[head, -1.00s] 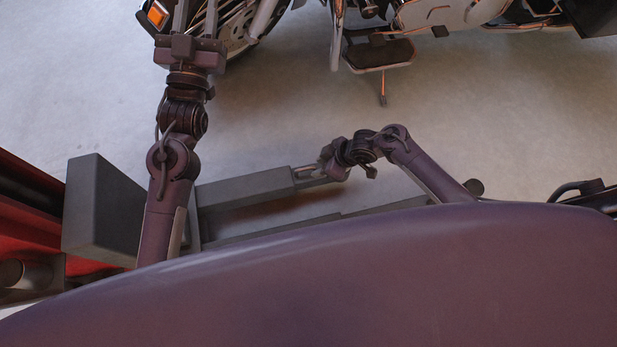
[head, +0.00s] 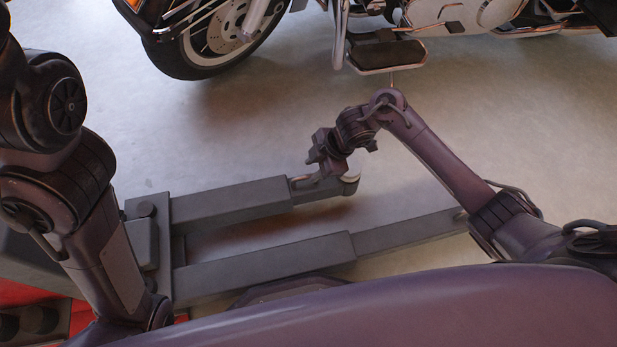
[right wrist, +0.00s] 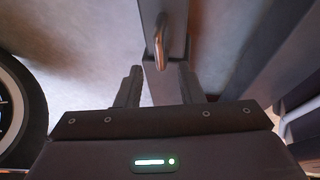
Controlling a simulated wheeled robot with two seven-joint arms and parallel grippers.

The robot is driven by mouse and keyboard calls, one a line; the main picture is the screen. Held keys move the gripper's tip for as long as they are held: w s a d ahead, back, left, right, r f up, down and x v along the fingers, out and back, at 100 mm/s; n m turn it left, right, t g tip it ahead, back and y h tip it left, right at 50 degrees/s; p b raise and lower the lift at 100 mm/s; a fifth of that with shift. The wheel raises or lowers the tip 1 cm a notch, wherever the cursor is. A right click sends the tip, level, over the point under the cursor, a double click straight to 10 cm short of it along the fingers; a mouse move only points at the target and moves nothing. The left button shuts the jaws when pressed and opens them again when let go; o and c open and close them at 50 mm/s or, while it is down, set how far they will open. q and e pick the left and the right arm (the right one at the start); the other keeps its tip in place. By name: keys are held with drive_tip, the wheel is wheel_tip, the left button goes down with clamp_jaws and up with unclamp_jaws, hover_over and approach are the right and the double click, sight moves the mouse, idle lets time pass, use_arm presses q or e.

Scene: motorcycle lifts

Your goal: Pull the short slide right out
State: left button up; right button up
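The short slide (head: 322,190) is a dark grey bar coming out of the farther grey lift arm (head: 235,203), with a round pad at its right end. A coppery pull handle (head: 303,182) sits on it near the sleeve's mouth. My right gripper (head: 314,163) is just above the slide, by the handle. In the right wrist view my right gripper (right wrist: 160,76) is open, and the handle (right wrist: 160,48) shows just beyond and between the fingertips. I see no clear grip on it. My left arm fills the left side; its gripper is outside the picture.
A second, nearer lift arm (head: 265,265) has a longer slide (head: 405,236) out to the right. A motorcycle (head: 225,30) stands at the back, its footboard (head: 385,55) overhanging. Open floor (head: 240,130) lies between. Red parts (head: 30,292) are at the lower left.

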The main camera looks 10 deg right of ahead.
sight(305, 176)
drive_tip(key=shift+b+x, duration=0.95)
drive_tip(key=shift+x, duration=1.05)
drive_tip(key=shift+d, duration=0.1)
clamp_jaws()
